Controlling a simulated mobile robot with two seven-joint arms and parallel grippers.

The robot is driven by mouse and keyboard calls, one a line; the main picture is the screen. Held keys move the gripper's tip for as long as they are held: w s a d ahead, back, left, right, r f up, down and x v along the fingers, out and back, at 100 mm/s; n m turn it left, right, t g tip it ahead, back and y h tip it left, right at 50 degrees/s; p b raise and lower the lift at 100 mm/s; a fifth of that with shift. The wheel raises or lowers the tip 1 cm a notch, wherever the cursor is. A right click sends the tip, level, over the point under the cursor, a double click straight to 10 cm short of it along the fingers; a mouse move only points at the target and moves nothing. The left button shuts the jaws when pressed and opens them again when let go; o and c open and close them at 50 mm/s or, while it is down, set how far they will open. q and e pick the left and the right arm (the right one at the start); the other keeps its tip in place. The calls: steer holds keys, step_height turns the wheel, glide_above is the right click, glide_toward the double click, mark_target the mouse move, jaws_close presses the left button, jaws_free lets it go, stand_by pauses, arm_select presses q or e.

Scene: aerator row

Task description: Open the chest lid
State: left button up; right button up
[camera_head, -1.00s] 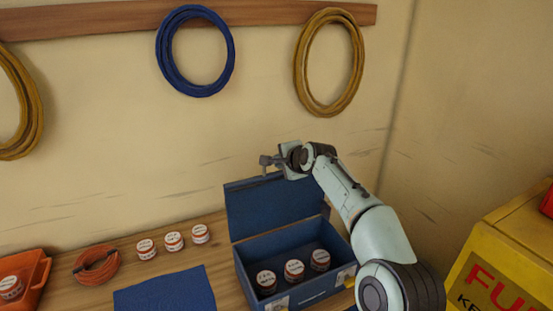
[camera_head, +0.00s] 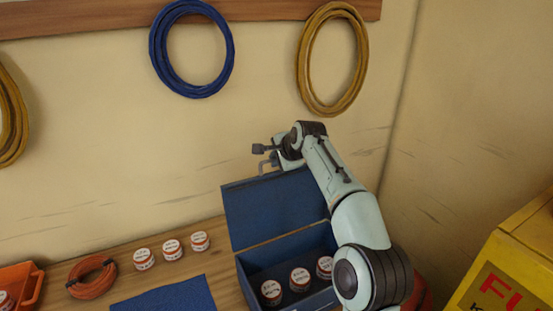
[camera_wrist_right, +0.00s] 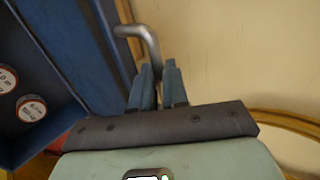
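The blue chest (camera_head: 287,250) stands on the wooden table with its lid (camera_head: 265,208) raised, leaning up at the back, and its inside exposed. A bent metal handle (camera_head: 264,165) sticks out from the lid's upper edge; it also shows in the right wrist view (camera_wrist_right: 150,38). My right gripper (camera_head: 262,150) is at this handle, above the lid. In the wrist view its two fingers (camera_wrist_right: 158,85) stand on either side of the handle's end, with a narrow gap. Whether they press on it is unclear. My left gripper is not in view.
Several labelled jars sit inside the chest (camera_head: 300,279) and on the table (camera_head: 172,249). A blue mat (camera_head: 165,298), an orange coil (camera_head: 92,279) and an orange bin (camera_head: 28,285) lie left. A yellow box (camera_head: 510,270) stands right. Hoses hang on the wall behind.

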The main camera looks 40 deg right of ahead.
steer(key=shift+o, duration=1)
steer(key=shift+f, duration=0.55)
steer(key=shift+r, duration=0.2)
steer(key=shift+s+r, duration=0.2)
steer(key=v, duration=1.3)
steer(key=shift+b, duration=0.3)
steer(key=shift+w, duration=0.15)
